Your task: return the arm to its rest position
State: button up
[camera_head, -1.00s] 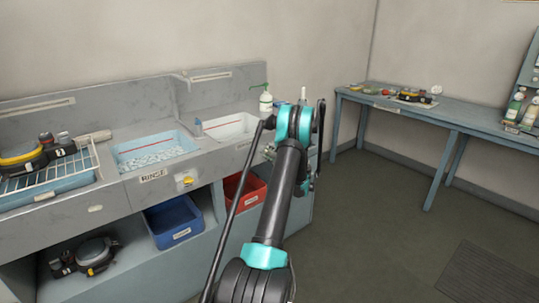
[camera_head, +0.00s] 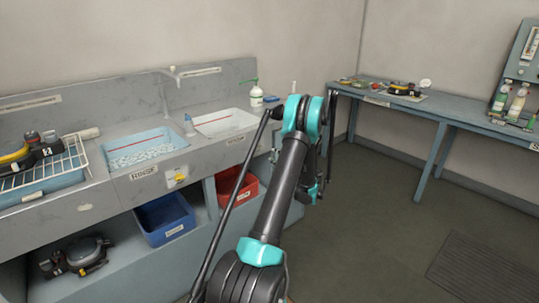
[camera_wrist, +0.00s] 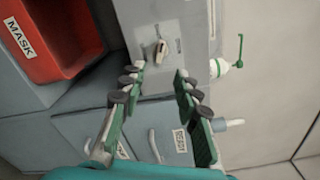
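My arm (camera_head: 283,185) rises through the middle of the head view and bends over at its teal elbow joint (camera_head: 303,115). The part beyond the elbow hangs down behind it, so my gripper is mostly hidden there. In the wrist view my gripper (camera_wrist: 158,72) has its two green-padded fingers spread apart with nothing between them. Beyond the fingers is the grey counter's side with a small knob (camera_wrist: 162,50).
The sink counter (camera_head: 110,190) stands at left, with a blue bin (camera_head: 165,220) and a red bin (camera_head: 238,185) below. A pump bottle (camera_head: 256,97) stands on it. A blue-grey table (camera_head: 440,108) is at right. Open floor (camera_head: 370,230) lies between.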

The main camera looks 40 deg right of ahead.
jog(key=shift+s, duration=0.4)
